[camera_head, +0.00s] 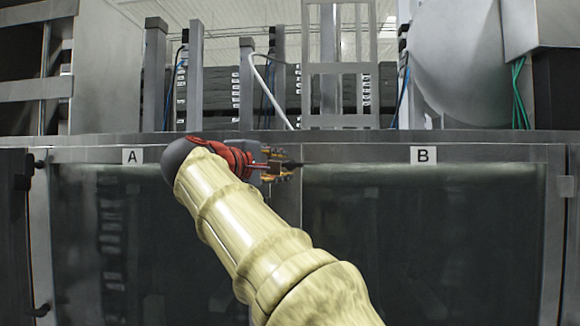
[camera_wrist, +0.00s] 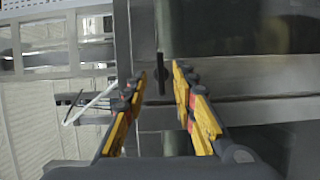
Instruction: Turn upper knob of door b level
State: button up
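The upper knob of door B is a short dark bar (camera_head: 308,163) at the top left corner of door B (camera_head: 425,240), and it looks about level in the head view. The wrist view, turned on its side, shows the bar (camera_wrist: 161,84) on the metal frame. My gripper (camera_head: 290,163) is at the post between doors A and B, reaching toward the knob. Its two yellow fingers (camera_wrist: 159,72) are open, and the knob shows in the gap between their tips. I cannot tell whether they touch it. My gripper covers part of the knob in the head view.
Door A (camera_head: 130,235) is to the left, with my arm crossing in front of its right side. A metal beam (camera_head: 370,137) runs above both doors. Dark fittings (camera_head: 566,186) stick out at the far right edge.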

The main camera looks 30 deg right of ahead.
jog(key=v, duration=0.3)
jog(key=shift+s+a, duration=0.1)
jog(key=shift+a, duration=0.05)
dwell(0.4)
